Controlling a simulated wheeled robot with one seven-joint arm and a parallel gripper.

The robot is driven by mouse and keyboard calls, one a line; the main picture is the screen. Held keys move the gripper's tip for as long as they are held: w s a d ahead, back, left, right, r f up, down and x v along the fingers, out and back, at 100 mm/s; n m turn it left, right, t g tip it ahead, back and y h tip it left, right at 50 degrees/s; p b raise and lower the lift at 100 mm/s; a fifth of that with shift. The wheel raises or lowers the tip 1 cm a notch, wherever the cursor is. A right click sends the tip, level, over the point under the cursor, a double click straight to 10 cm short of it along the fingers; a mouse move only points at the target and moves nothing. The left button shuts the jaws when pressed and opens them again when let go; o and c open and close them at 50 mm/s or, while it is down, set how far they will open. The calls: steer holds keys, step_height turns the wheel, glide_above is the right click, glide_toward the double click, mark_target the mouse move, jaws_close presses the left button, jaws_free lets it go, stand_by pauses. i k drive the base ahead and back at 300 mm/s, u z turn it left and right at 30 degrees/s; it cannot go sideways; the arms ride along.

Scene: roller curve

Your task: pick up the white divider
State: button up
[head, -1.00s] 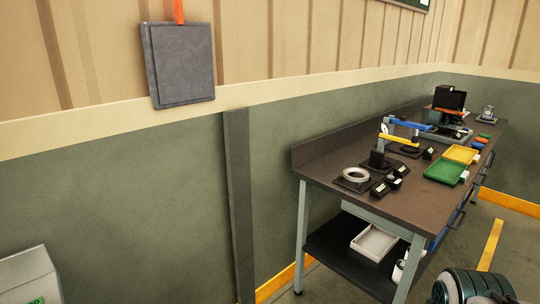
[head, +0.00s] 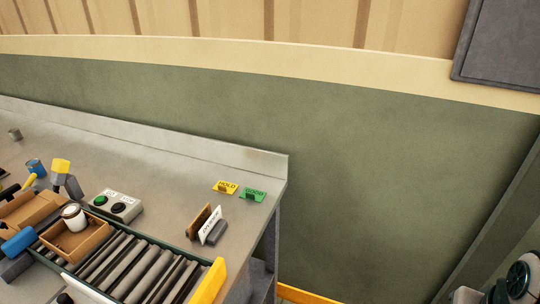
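A thin white card (head: 209,223), which looks like the white divider, stands upright and slightly tilted near the right end of a grey bench. It bears dark lettering too small to read. A brown card stands just to its left, and a small grey block (head: 217,233) is at its right foot. I cannot tell whether the cards share a holder. My gripper is not in view; only parts of my arm show at the bottom right, well away from the card.
A roller conveyor (head: 140,268) with a yellow end stop (head: 208,283) lies in front of the card. Brown trays (head: 74,240), a two-button box (head: 116,206) and yellow and green signs (head: 252,195) are on the bench (head: 160,170). A wall runs behind.

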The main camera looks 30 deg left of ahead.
mark_target(205, 231)
steer(key=u, duration=1)
steer(key=i, duration=0.95)
steer(key=u, duration=0.65)
